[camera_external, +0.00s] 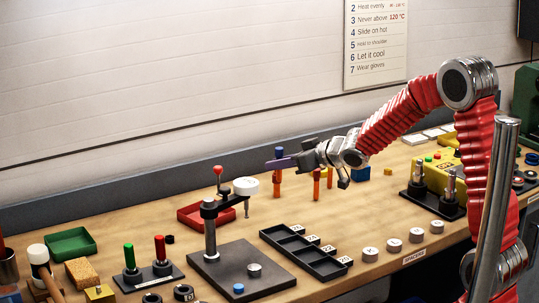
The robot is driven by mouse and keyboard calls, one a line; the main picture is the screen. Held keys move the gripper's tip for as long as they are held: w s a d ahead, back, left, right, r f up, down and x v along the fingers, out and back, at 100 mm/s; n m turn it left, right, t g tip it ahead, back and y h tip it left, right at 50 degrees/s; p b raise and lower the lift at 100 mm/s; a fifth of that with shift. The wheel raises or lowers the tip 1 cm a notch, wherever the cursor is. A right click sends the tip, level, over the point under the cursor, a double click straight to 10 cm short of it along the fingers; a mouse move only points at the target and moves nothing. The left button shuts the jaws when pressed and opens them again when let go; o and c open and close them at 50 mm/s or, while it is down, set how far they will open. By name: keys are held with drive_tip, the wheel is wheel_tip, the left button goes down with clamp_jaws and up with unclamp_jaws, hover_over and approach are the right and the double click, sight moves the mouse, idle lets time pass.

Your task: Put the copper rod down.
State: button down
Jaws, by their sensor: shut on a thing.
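An upright copper-orange rod (277,186) with a blue top stands out at the jaws of my gripper (283,163). My gripper reaches in from the right and its jaws cross the rod below the blue top, shut on it. The lower part of the rod hangs free below the jaws, over the back half of the wooden bench (375,213). I cannot tell whether its lower end touches the bench. Two more orange upright pieces (316,186) show to the right, below my wrist; their tops are partly hidden by the gripper.
A black compartment tray (317,262) with numbered labels lies in front. Several round metal pieces (394,245) line the front. Blue and yellow blocks sit behind.

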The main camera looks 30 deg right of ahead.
drive_tip(key=w+a+n+g+y, duration=0.1)
drive_tip(key=w+a, duration=0.3)
drive_tip(key=a, duration=0.4)
drive_tip(key=w+a+n+g+y, duration=0.1)
drive_tip(key=w+a+n+y, duration=0.2)
drive_tip(key=a, duration=0.6)
drive_tip(key=shift+w+r+g, duration=0.3)
drive_tip(key=shift+w, duration=0.9)
drive_tip(key=shift+d, duration=0.1)
drive_tip(key=shift+f, duration=3.15)
drive_tip(key=shift+f, duration=0.1)
drive_tip(key=shift+f, duration=1.75)
